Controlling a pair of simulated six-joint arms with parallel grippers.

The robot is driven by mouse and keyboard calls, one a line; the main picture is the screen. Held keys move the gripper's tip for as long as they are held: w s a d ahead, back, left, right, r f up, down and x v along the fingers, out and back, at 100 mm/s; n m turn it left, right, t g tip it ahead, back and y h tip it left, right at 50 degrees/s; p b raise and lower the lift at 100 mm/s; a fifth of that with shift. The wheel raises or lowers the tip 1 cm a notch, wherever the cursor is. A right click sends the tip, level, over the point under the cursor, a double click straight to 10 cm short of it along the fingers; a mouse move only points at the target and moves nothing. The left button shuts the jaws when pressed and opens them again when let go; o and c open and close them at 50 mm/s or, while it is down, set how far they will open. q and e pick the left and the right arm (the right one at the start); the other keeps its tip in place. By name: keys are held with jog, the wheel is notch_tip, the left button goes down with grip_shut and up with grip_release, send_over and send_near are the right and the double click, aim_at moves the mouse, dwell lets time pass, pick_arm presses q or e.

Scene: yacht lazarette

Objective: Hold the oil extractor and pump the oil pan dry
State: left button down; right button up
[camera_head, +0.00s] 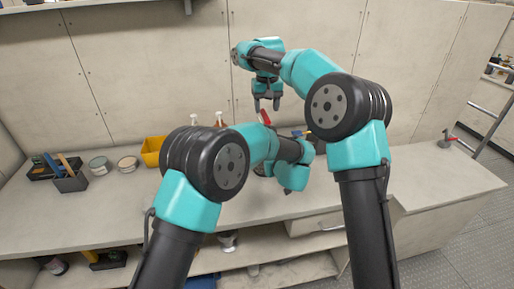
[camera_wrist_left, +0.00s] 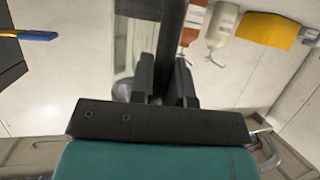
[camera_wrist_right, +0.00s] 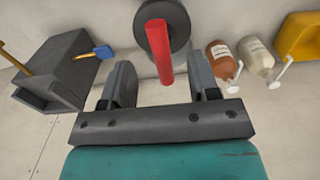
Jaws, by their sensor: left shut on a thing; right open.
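The oil extractor has a red handle (camera_head: 264,117) over a round black top (camera_wrist_right: 178,22). The red handle also shows in the right wrist view (camera_wrist_right: 159,50), in the space between the fingers. My right gripper (camera_head: 266,104) is open above the handle, its fingers apart on either side without visible contact. My left gripper (camera_wrist_left: 165,68) is shut on a dark upright part of the extractor (camera_wrist_left: 172,25), with a clear cylinder (camera_wrist_left: 124,45) beside it. In the head view my left arm hides this grip and most of the extractor body. I cannot make out the oil pan.
A yellow bin (camera_head: 152,151) and two pump bottles (camera_wrist_right: 224,62) stand on the bench (camera_head: 110,205). A dark grey box (camera_wrist_right: 62,70) with a blue-handled tool stands near the extractor. Cans and a tool caddy (camera_head: 70,183) are at left. The bench's right part is mostly clear.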

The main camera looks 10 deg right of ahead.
jog(key=shift+r, duration=0.95)
pick_arm(q)
jog(key=c, duration=1)
grip_release()
jog(key=shift+s, duration=0.1)
jog(key=v, duration=1.1)
jog(key=shift+s+r, duration=0.25)
jog(key=shift+s, duration=0.1)
